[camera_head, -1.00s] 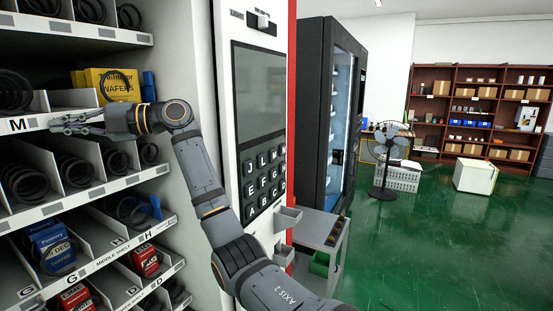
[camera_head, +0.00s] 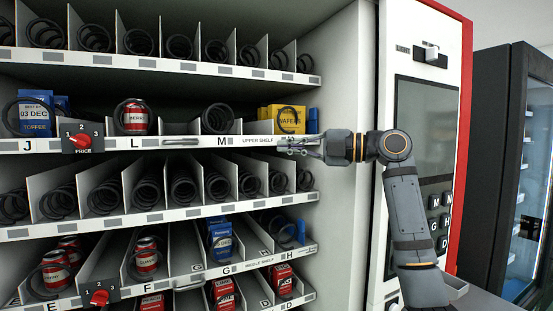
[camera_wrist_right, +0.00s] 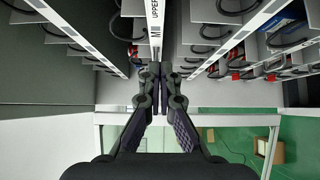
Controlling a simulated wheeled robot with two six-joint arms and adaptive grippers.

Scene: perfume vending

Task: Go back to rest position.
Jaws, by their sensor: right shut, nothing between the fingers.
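My right gripper (camera_head: 292,148) is shut and empty. It is in front of the upper shelf's front edge, just right of the "UPPER SHELF" label, below the yellow wafers box (camera_head: 285,119). In the right wrist view its fingers (camera_wrist_right: 161,72) lie together, tips close to the shelf label strip (camera_wrist_right: 155,25); I cannot tell whether they touch it. My right arm bends down from the wrist in front of the machine's right side. My left gripper is not in view.
The open vending machine has stacked shelves with black coils, blue boxes (camera_head: 36,115) and red cans (camera_head: 132,117). Red price knobs (camera_head: 82,140) stick out from shelf fronts. The keypad panel (camera_head: 440,215) stands behind my right arm; a dark cabinet (camera_head: 490,130) is farther right.

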